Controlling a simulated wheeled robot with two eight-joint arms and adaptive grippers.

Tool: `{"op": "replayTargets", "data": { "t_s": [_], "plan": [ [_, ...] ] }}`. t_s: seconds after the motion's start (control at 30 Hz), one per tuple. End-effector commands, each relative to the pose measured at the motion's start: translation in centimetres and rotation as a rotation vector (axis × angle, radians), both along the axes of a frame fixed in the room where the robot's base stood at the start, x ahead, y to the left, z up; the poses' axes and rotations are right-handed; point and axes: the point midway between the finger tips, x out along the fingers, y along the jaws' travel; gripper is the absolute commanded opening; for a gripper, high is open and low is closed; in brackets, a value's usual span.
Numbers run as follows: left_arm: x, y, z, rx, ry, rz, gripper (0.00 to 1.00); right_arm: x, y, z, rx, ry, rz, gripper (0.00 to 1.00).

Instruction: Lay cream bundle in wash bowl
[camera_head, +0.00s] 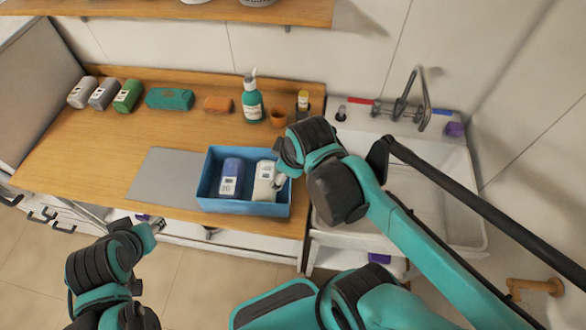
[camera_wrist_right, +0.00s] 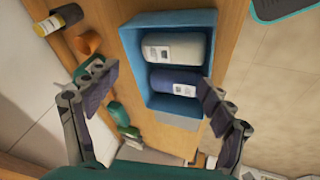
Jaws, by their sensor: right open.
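A cream bundle (camera_head: 265,184) with a white label lies in the right half of a blue box (camera_head: 243,208) on the counter. It also shows in the right wrist view (camera_wrist_right: 160,46), beside a blue-violet bundle (camera_head: 231,178). The white wash bowl (camera_head: 452,163) is the sink basin at the right, partly hidden by my right arm. My right gripper (camera_wrist_right: 157,80) is open and empty, its fingers spread above the box. In the head view its fingertips are near the cream bundle's right side. My left gripper (camera_head: 148,236) is low at the left, before the counter; its fingers are unclear.
A grey mat (camera_head: 165,176) lies left of the box. Several rolled bundles, a teal pump bottle (camera_head: 252,99), an orange cup (camera_head: 278,117) and a small yellow-capped bottle (camera_head: 302,101) stand behind. The faucet (camera_head: 407,98) rises behind the basin; a purple item (camera_head: 455,129) sits on its rim.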

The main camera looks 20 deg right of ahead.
Motion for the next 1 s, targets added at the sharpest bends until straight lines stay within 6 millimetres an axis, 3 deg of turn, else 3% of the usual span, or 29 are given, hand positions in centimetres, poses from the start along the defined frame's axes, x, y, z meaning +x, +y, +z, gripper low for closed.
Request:
{"op": "replayTargets", "data": {
  "t_s": [0.2,0.33,0.77,0.87,1.0],
  "plan": [
    [0.0,0.0,0.0,0.000,0.000,0.000,0.40,-2.0,-0.8,0.2,0.234,-0.110,-0.436,0.82],
    [0.0,0.0,0.0,0.000,0.000,0.000,0.40,-2.5,-1.0,0.3,0.326,-0.146,-0.581,0.82],
    [0.0,0.0,-0.2,0.000,0.000,0.000,0.40,-2.6,-1.1,0.1,0.366,-0.158,-0.641,0.82],
    [0.0,0.0,-1.2,0.000,0.000,0.000,0.40,-2.6,-1.1,-1.0,0.365,-0.158,-0.640,0.82],
    [0.0,0.0,-4.4,0.000,0.000,0.000,0.40,-2.7,-1.0,-4.1,0.365,-0.158,-0.639,0.82]
  ]
}}
